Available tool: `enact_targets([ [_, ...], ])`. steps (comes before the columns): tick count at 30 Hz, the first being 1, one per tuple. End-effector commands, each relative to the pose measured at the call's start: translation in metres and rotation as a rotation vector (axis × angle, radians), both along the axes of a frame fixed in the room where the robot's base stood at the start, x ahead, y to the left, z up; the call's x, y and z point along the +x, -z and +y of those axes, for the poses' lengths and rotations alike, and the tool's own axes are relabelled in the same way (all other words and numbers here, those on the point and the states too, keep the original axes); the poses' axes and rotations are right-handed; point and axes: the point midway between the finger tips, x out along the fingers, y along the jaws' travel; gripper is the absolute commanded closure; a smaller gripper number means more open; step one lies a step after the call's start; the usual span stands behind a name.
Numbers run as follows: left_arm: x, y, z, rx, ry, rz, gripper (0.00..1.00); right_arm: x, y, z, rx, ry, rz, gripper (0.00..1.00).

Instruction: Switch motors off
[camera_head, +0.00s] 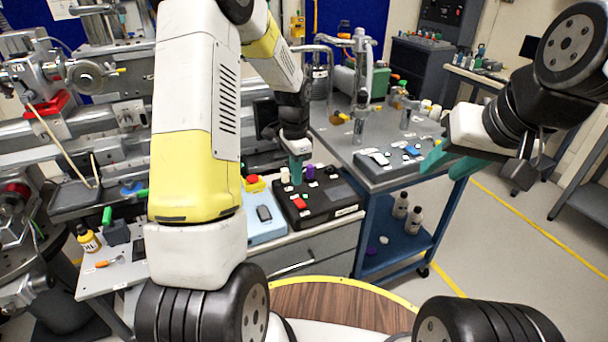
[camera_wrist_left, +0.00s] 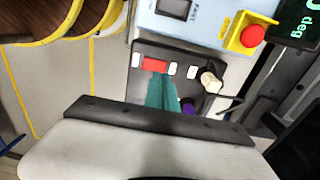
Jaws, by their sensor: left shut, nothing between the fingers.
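A black control box (camera_head: 330,209) stands on the bench and carries a red rocker switch (camera_head: 300,203), small white buttons, a white knob (camera_head: 285,175) and a purple knob (camera_head: 310,171). My left gripper (camera_head: 296,176) is shut and empty, its teal fingers pointing down over this box. In the left wrist view the left fingertips (camera_wrist_left: 158,82) appear right beside the red switch (camera_wrist_left: 154,64), between it and the purple knob (camera_wrist_left: 187,106). I cannot tell whether they touch the panel. My right gripper (camera_head: 450,162) is open and empty, above the blue cart at the right.
A light blue box (camera_head: 266,229) with a red stop button on yellow (camera_head: 253,182) stands left of the black box. A grey control box (camera_head: 392,164) sits on the blue cart (camera_head: 395,242). Beamline hardware crowds the left. The right floor is clear.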

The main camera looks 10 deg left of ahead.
Motion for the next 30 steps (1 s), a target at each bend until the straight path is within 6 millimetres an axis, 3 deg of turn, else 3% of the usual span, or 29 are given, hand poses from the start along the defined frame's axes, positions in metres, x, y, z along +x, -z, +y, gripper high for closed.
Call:
enact_targets([
  [3, 0.006, -0.029, 0.002, -0.002, 0.001, -0.005, 1.00, 0.000, 0.000, 0.000, 0.001, 0.001, -0.001, 0.64],
  [10, 0.012, -0.065, 0.006, -0.001, 0.002, -0.002, 1.00, 0.000, 0.000, 0.000, 0.001, 0.001, -0.001, 0.64],
  [26, 0.012, -0.077, 0.008, -0.002, -0.001, -0.002, 1.00, 0.000, 0.000, 0.000, 0.001, 0.001, -0.001, 0.64],
  [30, 0.000, -0.100, 0.007, -0.006, -0.054, -0.041, 1.00, 0.000, 0.000, 0.000, 0.001, 0.001, -0.001, 0.64],
])
